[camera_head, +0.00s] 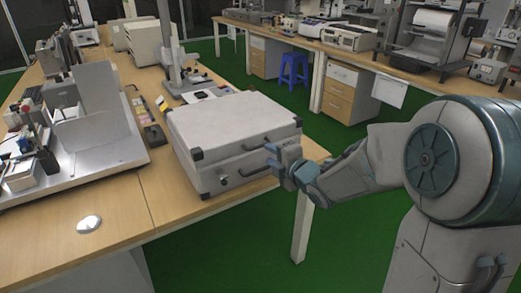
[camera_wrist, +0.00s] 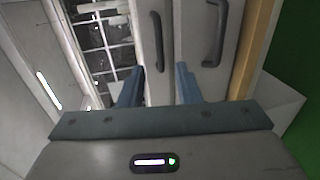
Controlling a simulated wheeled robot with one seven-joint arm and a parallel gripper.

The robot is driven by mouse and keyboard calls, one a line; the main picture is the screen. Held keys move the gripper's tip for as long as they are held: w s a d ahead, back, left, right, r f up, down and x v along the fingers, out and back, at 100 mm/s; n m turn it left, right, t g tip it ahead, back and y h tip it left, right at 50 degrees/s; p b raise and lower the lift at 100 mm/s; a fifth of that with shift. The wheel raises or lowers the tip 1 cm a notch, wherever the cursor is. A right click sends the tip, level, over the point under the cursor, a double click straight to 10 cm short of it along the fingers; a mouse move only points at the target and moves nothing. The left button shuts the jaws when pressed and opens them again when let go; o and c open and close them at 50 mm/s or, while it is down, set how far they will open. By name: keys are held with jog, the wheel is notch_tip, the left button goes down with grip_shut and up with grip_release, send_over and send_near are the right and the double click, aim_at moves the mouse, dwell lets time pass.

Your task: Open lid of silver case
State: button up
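The silver case (camera_head: 232,118) sits on the wooden table near its right edge, lid down, with black corner guards. Its front carries an upper dark handle (camera_head: 256,143) and a lower one (camera_head: 254,171). My gripper (camera_head: 272,158) is at the right end of the case's front. That view is turned sideways and shows the case front with the upper handle (camera_wrist: 160,42) and the lower handle (camera_wrist: 214,36). Whether a finger touches the case cannot be told.
A metal stand (camera_head: 172,55) rises behind the case. A grey panelled device (camera_head: 95,125) and small items are left of it. A round silver object (camera_head: 89,223) lies at the table's front left. Green floor is open to the right, with a blue stool (camera_head: 293,70) farther back.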

aim_at(258, 147)
jog(key=x, duration=0.6)
jog(key=shift+w+a+f, duration=0.15)
jog(key=shift+w+a, duration=0.1)
jog(key=shift+w, duration=0.05)
jog(key=shift+c, duration=0.2)
grip_shut()
